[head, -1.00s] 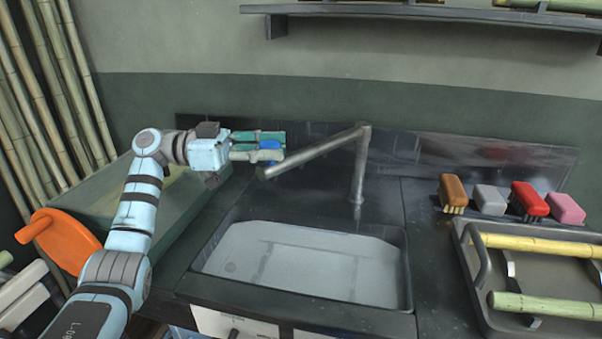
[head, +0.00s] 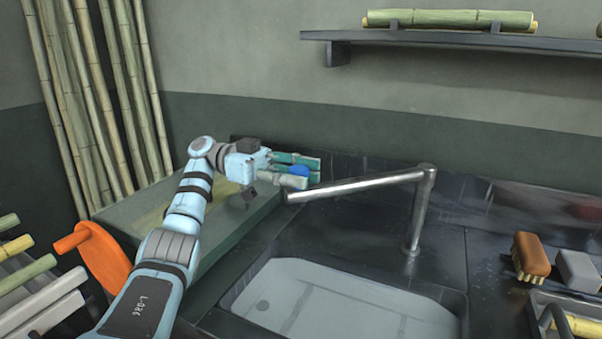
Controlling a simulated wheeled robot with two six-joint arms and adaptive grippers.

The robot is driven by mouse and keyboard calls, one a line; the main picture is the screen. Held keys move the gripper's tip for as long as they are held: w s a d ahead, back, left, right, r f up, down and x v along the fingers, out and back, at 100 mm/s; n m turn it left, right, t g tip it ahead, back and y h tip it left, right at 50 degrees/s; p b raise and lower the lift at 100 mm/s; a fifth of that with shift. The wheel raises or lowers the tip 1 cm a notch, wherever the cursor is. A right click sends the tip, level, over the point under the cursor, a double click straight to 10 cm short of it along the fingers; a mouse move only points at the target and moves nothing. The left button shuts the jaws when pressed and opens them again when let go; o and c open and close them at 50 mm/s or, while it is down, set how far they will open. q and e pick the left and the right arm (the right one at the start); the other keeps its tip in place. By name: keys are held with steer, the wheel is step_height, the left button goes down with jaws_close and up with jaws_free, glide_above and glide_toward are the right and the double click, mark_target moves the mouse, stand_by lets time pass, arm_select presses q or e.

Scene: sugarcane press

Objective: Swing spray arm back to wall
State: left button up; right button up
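The spray arm (head: 355,187) is a grey metal pipe on an upright post behind the sink. In the head view it reaches left from the post, and its free end lies above the counter near the sink's back left corner. My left gripper (head: 302,170) is just behind and above that free end. Its teal and pale fingers stand apart with a blue part showing between them. Nothing is seen held, and whether the gripper touches the pipe cannot be told. My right gripper is not in view.
The dark backsplash wall (head: 520,215) runs behind the post. The white sink (head: 350,310) is below. A green trough (head: 215,230) and an orange handle (head: 100,262) are at left.

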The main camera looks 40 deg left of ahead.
arm_select(q)
steer(key=shift+o, duration=0.9)
steer(key=shift+w, duration=0.15)
steer(key=shift+r, duration=0.3)
step_height(320, 180, up, 9)
steer(key=shift+r, duration=0.15)
